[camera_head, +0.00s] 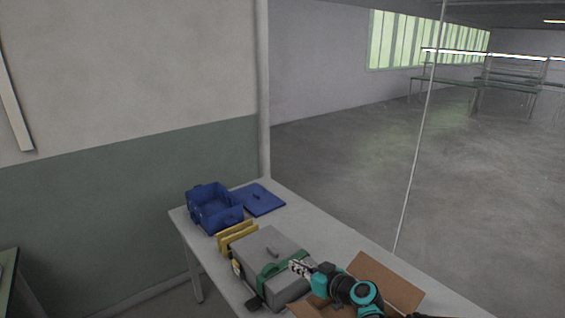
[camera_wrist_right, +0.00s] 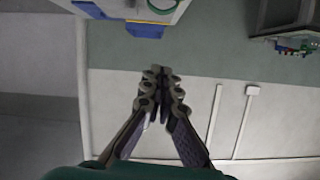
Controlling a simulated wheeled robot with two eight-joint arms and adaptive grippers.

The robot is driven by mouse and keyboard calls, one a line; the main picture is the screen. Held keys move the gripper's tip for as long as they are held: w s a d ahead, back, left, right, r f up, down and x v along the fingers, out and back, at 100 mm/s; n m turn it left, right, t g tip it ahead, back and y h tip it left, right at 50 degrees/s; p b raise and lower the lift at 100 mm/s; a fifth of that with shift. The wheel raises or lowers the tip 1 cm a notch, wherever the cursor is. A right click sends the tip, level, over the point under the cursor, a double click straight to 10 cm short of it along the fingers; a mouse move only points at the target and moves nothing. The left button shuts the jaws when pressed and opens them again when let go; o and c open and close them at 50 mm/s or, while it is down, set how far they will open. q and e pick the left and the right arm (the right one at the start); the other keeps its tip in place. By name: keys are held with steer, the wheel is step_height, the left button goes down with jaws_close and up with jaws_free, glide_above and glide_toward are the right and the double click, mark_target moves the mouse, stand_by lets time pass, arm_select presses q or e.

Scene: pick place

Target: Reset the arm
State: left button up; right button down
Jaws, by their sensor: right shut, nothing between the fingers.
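My right gripper (camera_head: 299,268) is at the end of my teal and black right arm, low in the head view. It appears in front of the grey case on the white table, and I cannot tell its exact height. In the right wrist view my right gripper (camera_wrist_right: 161,72) has its fingers together with nothing between them, away from any object. My left gripper is not in view.
The white table (camera_head: 345,238) bears a blue bin (camera_head: 228,217), a flat blue lid (camera_head: 260,200), yellow pieces (camera_head: 237,234), a grey case (camera_head: 262,242) with a green strap, and an open cardboard box (camera_head: 385,283). A wall stands behind; open floor lies right.

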steer(key=s+d+m+g+h, duration=0.2)
steer(key=s+d, duration=0.4)
steer(key=s, duration=0.8)
steer(key=s+d+f+m+g+h, duration=0.1)
steer(key=s+d+m+h, duration=0.3)
steer(key=s, duration=1.1)
steer(key=d+g+h, duration=0.1)
steer(key=d+h, duration=0.1)
steer(key=h, duration=0.1)
steer(key=shift+d, duration=0.4)
steer(key=shift+s+f, duration=0.1)
